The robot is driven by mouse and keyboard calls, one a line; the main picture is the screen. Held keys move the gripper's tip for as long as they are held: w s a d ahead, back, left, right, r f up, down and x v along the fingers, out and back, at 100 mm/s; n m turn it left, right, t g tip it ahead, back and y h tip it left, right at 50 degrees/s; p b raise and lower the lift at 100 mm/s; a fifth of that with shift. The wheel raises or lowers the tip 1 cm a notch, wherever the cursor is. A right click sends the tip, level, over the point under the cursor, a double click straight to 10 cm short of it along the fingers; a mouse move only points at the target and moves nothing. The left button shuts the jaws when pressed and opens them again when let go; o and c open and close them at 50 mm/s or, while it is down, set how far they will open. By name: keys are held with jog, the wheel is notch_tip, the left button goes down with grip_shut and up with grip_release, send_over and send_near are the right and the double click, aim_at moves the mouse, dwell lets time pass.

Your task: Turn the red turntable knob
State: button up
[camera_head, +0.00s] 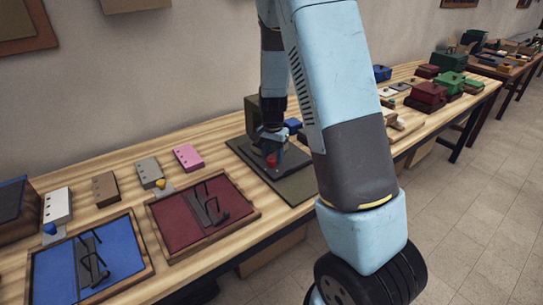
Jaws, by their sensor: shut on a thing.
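A small red knob (271,160) shows on a dark flat turntable unit (293,163) in the middle of the table. My gripper (272,149) points down over the unit, and its fingers are shut on the red knob. The fingers cover part of the knob, so its turn angle cannot be read. My blue and grey arm hides the right part of the unit.
The long wooden table (125,165) runs along the wall. A red velvet tray (176,234) and a blue velvet tray (52,279) lie at the left front. A pink block (188,157) stands behind. Several red and green boxes stand at the right.

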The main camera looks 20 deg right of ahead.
aim_at(273, 158)
jog(key=shift+m, duration=1.3)
jog(key=o, duration=1.1)
jog(key=shift+c, duration=0.2)
jog(key=shift+r, duration=0.1)
notch_tip(273, 158, up, 14)
jog(key=shift+f, duration=0.25)
